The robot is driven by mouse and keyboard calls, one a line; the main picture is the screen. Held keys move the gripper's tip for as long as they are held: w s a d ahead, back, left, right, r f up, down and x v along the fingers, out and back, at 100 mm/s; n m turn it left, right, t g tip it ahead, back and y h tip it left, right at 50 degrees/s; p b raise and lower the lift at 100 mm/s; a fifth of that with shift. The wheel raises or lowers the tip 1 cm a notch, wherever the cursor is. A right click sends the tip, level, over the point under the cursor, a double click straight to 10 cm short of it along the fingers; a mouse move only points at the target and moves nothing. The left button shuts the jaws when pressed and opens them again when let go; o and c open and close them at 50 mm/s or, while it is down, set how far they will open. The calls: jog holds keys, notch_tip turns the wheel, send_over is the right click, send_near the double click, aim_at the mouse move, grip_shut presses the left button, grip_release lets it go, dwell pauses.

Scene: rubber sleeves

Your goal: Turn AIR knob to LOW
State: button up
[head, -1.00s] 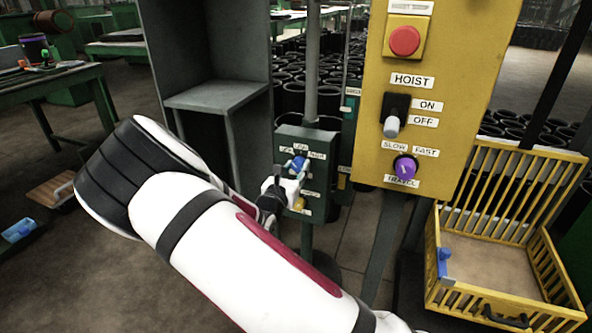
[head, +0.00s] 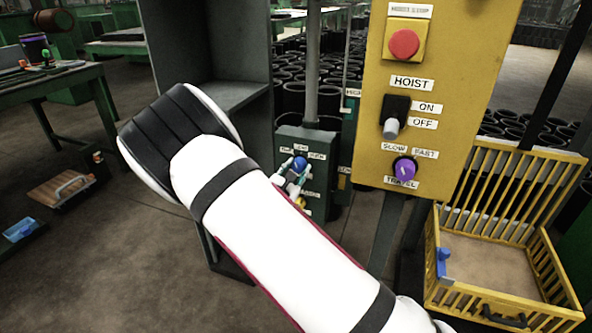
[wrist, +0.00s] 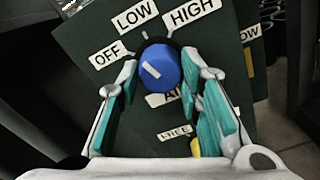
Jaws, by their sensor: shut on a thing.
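The blue AIR knob (wrist: 160,68) sits on a dark green panel box (wrist: 75,65). Its white mark slants to the upper left, between the OFF label (wrist: 107,53) and the LOW label (wrist: 135,17). The HIGH label (wrist: 192,12) is to the upper right, and the AIR label is partly hidden below the knob. My gripper (wrist: 157,72) is shut on the knob, one teal-padded finger on each side. In the head view the knob (head: 300,163) shows between the fingertips, on the box (head: 319,147) on a post.
A yellow hoist panel (head: 450,60) with a red button, a switch and a purple knob (head: 404,168) stands just right. A yellow basket (head: 500,309) is at the lower right. A grey cabinet (head: 205,40) stands left of the box. A yellow knob (wrist: 196,147) sits below the blue one.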

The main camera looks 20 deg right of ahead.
jog(key=shift+m+b, duration=0.45)
jog(key=shift+m, duration=1.15)
jog(key=shift+a, duration=0.1)
jog(key=o, duration=1.2)
jog(key=shift+c, duration=0.2)
jog(key=v, duration=1.2)
